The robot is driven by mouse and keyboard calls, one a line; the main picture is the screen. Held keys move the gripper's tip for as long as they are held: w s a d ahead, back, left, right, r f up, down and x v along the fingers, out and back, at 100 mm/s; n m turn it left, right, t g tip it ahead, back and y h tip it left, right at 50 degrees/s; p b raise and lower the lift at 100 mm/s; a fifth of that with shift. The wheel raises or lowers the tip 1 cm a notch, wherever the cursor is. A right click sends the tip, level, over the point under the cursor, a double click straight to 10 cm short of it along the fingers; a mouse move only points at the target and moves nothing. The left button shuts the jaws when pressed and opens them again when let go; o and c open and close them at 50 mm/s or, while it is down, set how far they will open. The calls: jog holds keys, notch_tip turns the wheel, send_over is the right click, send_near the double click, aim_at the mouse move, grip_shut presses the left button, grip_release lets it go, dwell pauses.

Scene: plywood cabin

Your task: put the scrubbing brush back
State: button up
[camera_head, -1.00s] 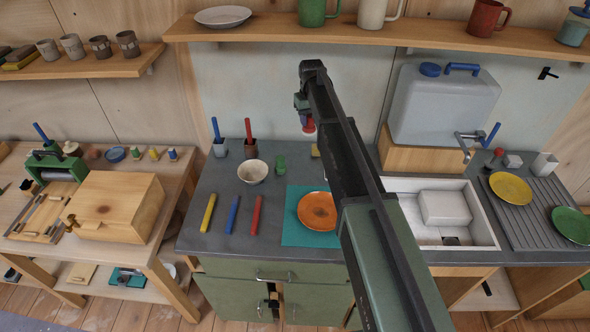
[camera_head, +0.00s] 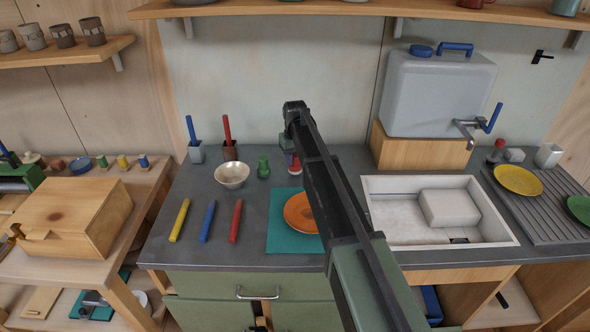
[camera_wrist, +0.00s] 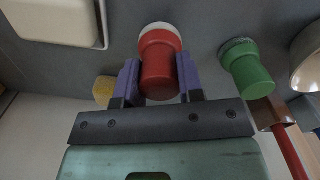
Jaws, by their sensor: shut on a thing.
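My gripper (camera_head: 290,153) is over the back of the grey counter, partly hidden by my arm in the head view. In the wrist view its purple fingers (camera_wrist: 158,85) are shut on a red waisted piece (camera_wrist: 160,65) with a pale white end facing the counter. The same red piece shows in the head view (camera_head: 295,163), small and partly covered. I cannot tell for sure that it is the scrubbing brush, or whether its white end touches the counter. A similar green piece (camera_head: 263,167) stands left of it, also in the wrist view (camera_wrist: 246,68).
A yellow piece (camera_wrist: 104,90) is close by in the wrist view. A bowl (camera_head: 232,175), pen cups (camera_head: 230,151) and an orange plate (camera_head: 300,213) on a teal mat (camera_head: 283,240) are near. The sink (camera_head: 495,233) and water canister (camera_head: 430,95) are right.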

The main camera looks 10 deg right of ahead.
aim_at(295, 154)
jog(key=shift+f, duration=0.85)
jog(key=shift+r, duration=0.3)
jog(key=shift+f, duration=0.3)
jog(key=o, duration=0.9)
jog(key=shift+r, duration=0.1)
notch_tip(295, 154, up, 13)
jog(key=p, duration=1.3)
jog(key=s, duration=1.2)
jog(key=s+m, duration=0.1)
jog(key=s, duration=1.1)
jog(key=s+m, duration=0.1)
jog(key=s, duration=1.1)
jog(key=shift+s+f+b, duration=0.15)
jog(key=shift+f+b, duration=0.15)
